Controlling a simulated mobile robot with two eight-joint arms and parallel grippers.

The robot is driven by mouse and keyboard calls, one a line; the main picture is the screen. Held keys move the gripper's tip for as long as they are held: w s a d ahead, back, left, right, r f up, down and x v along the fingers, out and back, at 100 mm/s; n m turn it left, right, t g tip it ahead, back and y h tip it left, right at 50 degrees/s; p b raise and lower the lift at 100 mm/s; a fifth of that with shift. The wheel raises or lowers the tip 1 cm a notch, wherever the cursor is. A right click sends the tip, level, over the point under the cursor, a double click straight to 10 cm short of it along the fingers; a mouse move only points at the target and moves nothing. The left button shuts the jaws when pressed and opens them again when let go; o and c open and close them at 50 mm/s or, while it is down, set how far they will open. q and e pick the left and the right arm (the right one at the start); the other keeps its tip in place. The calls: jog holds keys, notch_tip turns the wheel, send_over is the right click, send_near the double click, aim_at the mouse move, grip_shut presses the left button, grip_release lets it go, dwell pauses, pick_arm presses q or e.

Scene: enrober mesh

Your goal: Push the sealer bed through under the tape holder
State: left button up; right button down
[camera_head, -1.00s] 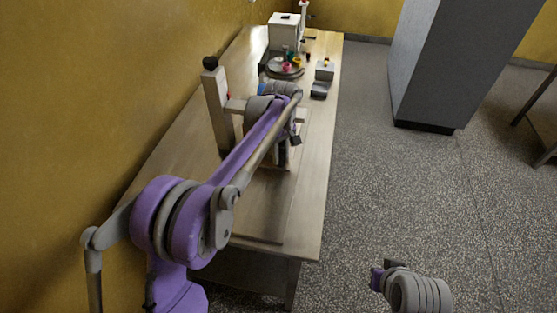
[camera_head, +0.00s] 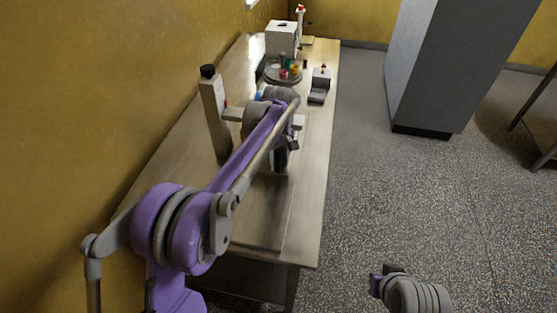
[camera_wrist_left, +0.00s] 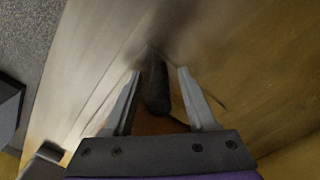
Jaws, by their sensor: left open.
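An upright pale post with a black cap (camera_head: 213,115) stands on the bench, and a short arm reaches right from it behind my left arm; this looks like the tape holder. The part below it is mostly hidden by my left arm, and I cannot clearly make out the sealer bed. My left gripper (camera_head: 291,144) is low over the bench, right of the post. In the left wrist view its two fingers (camera_wrist_left: 160,88) are apart, with a dark rounded bar (camera_wrist_left: 157,88) visible between them; contact is unclear. My right gripper (camera_head: 380,281) is partly visible at the bottom, jaws unclear.
The wooden bench (camera_head: 170,165) runs along the yellow wall. Farther along it are a round tray (camera_head: 270,77) with small coloured items, a grey device (camera_head: 319,87) and a white box (camera_head: 281,39). A grey cabinet (camera_head: 440,65) stands to the right across open floor.

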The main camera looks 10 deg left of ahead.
pick_arm(q)
notch_tip(320, 180, up, 11)
jog(key=shift+f+p, duration=0.15)
jog(key=shift+p, duration=0.2)
jog(key=shift+c, duration=0.2)
